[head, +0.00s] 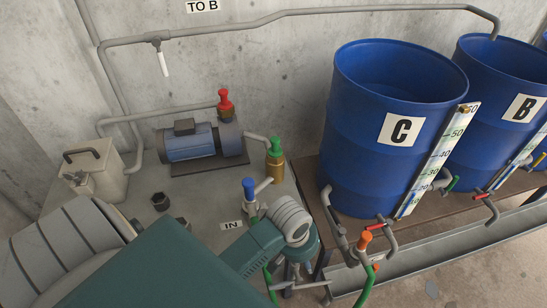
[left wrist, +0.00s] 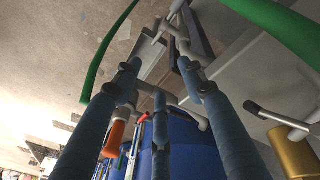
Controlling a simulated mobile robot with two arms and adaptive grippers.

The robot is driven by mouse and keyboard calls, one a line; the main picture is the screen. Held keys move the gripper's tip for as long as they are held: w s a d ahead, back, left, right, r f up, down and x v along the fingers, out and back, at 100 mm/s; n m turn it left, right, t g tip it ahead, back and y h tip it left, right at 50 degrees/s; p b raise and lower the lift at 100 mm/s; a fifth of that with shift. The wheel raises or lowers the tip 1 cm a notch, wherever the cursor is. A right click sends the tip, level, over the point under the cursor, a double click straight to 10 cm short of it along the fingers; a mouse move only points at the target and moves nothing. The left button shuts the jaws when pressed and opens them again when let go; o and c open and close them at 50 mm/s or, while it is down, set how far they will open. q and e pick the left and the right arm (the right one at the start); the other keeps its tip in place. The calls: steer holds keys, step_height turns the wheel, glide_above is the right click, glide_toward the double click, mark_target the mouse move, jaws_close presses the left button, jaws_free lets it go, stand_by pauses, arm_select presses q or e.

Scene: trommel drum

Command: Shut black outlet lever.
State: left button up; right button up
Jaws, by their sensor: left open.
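I cannot pick out a black outlet lever with certainty in either view. The wrist and gripper cover part of the pipework left of blue drum C (head: 350,110). My left gripper (head: 300,268) is low in front of that drum, beside an outlet pipe with an orange handle (head: 366,237). In the left wrist view its blue-grey fingers (left wrist: 160,78) are spread, with nothing visible between them. A grey pipe fitting (left wrist: 180,40) lies just beyond the fingertips. A grey rod with a dark end (left wrist: 275,118) is at the right. My right gripper is not in view.
Blue drum B (head: 490,75) stands right of drum C; red and green levers show below both. A metal trough (head: 450,245) runs along the front. A blue-topped valve (head: 249,190), green-topped valve (head: 275,148) and pump (head: 190,142) are left. Green hoses (left wrist: 105,50) hang near the fingers.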

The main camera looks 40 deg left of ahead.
arm_select(q)
steer(key=s+a+r+m+t, duration=0.1)
steer(key=s+r+m, duration=0.3)
steer(key=s, duration=0.7)
steer(key=shift+a+r+m+y, duration=0.2)
steer(key=shift+a+m+y, duration=0.35)
steer(key=shift+m, duration=0.55)
steer(key=shift+a, duration=0.1)
